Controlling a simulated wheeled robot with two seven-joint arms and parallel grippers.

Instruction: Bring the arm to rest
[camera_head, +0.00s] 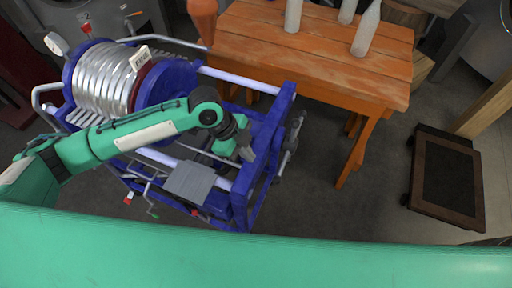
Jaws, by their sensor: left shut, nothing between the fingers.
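My left arm, green with dark joints, reaches in from the left over a blue-framed machine (262,165). My left gripper (247,154) is at the arm's end, near the right side of the blue frame. It is shut and holds nothing. I cannot tell whether it touches the frame. My right gripper is not in view.
The machine carries a coiled metal hose (104,80) and a grey plate (188,182). An orange wooden table (335,68) with several pale bottles, one a white bottle (366,30), stands behind. A dark wheeled dolly (447,182) is at right. The floor between is clear.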

